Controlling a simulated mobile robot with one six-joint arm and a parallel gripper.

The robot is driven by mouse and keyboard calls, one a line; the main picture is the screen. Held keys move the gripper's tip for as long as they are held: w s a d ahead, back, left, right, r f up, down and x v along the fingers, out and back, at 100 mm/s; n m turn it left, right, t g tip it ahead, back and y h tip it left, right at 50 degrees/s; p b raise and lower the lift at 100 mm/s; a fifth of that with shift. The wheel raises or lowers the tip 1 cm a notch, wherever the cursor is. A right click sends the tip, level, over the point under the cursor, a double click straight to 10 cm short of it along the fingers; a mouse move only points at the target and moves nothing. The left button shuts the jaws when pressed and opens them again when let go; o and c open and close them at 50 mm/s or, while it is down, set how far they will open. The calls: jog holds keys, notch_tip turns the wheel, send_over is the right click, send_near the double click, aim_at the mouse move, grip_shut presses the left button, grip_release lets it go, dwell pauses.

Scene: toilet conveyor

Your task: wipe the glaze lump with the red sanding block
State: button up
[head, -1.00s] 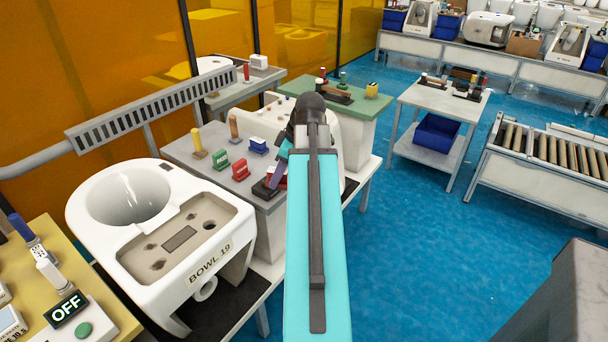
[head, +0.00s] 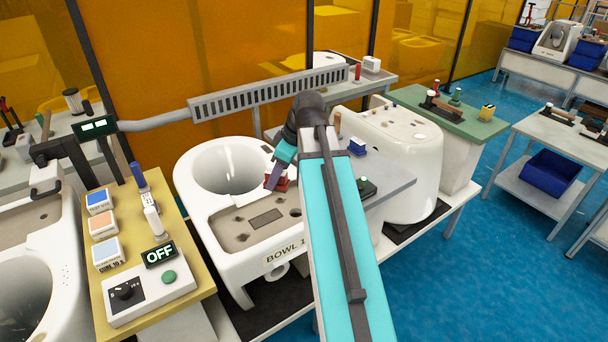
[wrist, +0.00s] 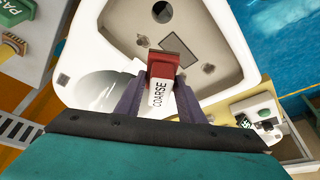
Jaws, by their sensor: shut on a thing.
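My gripper (head: 279,172) is shut on the red sanding block (head: 278,182), which has a white handle marked COARSE in the wrist view (wrist: 165,66). The block is over the white toilet bowl unit (head: 190,192), near the edge between the round basin and the tan-grey deck recess. Whether it touches the surface is unclear. I cannot tell which patch is the glaze lump.
A yellow table (head: 190,275) with an OFF panel (head: 160,254) and several colored pads stands left. A grey bench (head: 392,178) with a blue block (head: 357,147) is right of the bowl, partly behind my arm. A slotted duct (head: 265,95) runs behind.

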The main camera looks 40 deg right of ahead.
jog(key=w+a+r+m+h, duration=0.1)
jog(key=w+a+m, duration=0.1)
jog(key=a, duration=0.7)
jog(key=w+a+r+m+t+h, duration=0.1)
jog(key=w+a+m, duration=0.2)
jog(key=a, duration=0.7)
jog(key=shift+w+r+m+h, duration=0.25)
jog(key=shift+r+m+h, duration=0.15)
jog(key=shift+m, duration=0.9)
jog(key=shift+s, duration=0.1)
